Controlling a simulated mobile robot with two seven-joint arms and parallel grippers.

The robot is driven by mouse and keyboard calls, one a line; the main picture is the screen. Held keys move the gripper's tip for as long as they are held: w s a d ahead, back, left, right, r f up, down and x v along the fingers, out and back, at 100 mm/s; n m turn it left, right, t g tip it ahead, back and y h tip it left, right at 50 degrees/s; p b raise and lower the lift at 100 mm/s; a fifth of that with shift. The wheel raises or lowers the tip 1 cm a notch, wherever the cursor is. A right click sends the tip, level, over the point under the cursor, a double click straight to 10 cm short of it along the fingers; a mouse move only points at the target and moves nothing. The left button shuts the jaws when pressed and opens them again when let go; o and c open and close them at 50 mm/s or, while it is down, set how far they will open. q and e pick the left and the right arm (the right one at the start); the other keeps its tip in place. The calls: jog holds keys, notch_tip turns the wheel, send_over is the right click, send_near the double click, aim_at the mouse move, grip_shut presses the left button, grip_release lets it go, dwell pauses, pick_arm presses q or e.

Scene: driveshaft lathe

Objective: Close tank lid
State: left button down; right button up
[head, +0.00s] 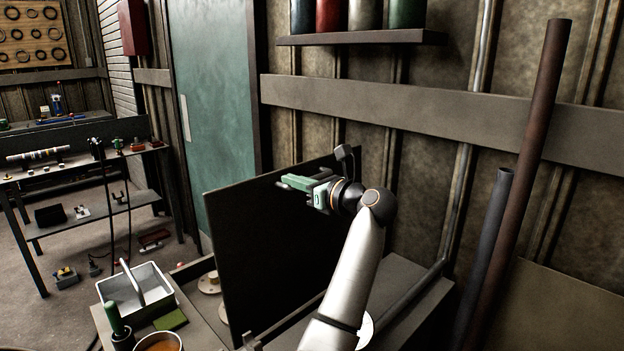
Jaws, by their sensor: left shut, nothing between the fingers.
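The tank lid, a flat dark panel (262,250), stands raised and nearly upright in the middle of the head view. The grey tank (415,300) shows below and to the right of it; much of the tank is hidden by the lid and my arm. My left gripper (283,183), with green fingers, is shut and empty. It points left and overlaps the upper part of the lid in the picture. I cannot tell whether it touches the lid. My right gripper is not in view.
A white tray with a handle (118,284), a green-handled tool (114,318) and a round container (158,342) stand left of the lid. Two long pipes (535,130) lean at the right. A shelf with cans (360,38) is on the wall above. A workbench (75,165) stands far left.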

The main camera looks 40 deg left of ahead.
aim_at(276, 175)
pick_arm(q)
jog(key=shift+w+a+f+p, duration=0.15)
jog(key=shift+a+p, duration=0.2)
jog(key=shift+a, duration=1.25)
jog(key=shift+a, duration=0.1)
